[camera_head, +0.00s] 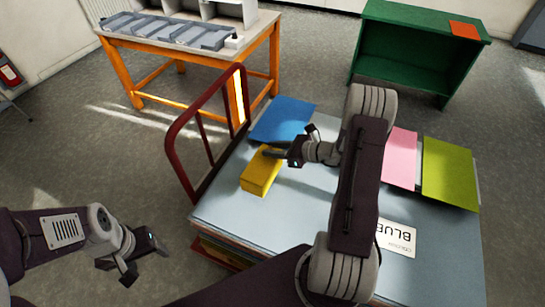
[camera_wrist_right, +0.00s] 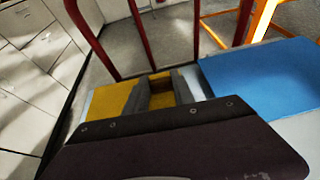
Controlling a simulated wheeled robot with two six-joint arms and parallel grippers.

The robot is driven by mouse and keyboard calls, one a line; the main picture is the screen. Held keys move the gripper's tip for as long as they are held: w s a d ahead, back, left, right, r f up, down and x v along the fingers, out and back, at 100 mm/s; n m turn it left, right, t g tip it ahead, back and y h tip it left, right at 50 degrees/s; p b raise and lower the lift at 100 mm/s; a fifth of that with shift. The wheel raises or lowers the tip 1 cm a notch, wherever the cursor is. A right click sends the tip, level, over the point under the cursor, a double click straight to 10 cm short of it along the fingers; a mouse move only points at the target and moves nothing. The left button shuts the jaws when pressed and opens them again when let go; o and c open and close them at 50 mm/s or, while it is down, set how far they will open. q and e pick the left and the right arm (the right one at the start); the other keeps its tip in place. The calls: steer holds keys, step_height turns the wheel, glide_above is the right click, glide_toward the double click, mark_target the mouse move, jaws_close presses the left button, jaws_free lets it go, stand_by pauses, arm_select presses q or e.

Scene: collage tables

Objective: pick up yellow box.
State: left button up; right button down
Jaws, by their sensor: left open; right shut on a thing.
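The yellow box (camera_head: 261,172) sits on the light blue-grey top of the cart (camera_head: 300,205), near its left side. My right gripper (camera_head: 276,153) reaches in from the right and is shut on the box's upper end. Whether the box is clear of the cart top cannot be told. My left gripper (camera_head: 139,262) is open and empty, off the cart at the lower left.
A blue sheet (camera_head: 284,120) lies behind the box; pink (camera_head: 402,158) and green (camera_head: 449,172) sheets lie to the right. A red rail (camera_head: 190,150) rises at the cart's left edge. A paper marked "BLUE" (camera_head: 397,238) lies in front. An orange-legged table (camera_head: 190,50) and green shelf (camera_head: 420,45) stand behind.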

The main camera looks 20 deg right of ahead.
steer(key=w+d+r, duration=0.2)
steer(key=w+r, duration=0.4)
steer(key=w, duration=0.4)
steer(key=shift+w+r+p, duration=0.15)
steer(key=shift+w+p, duration=0.2)
steer(key=shift+w, duration=0.05)
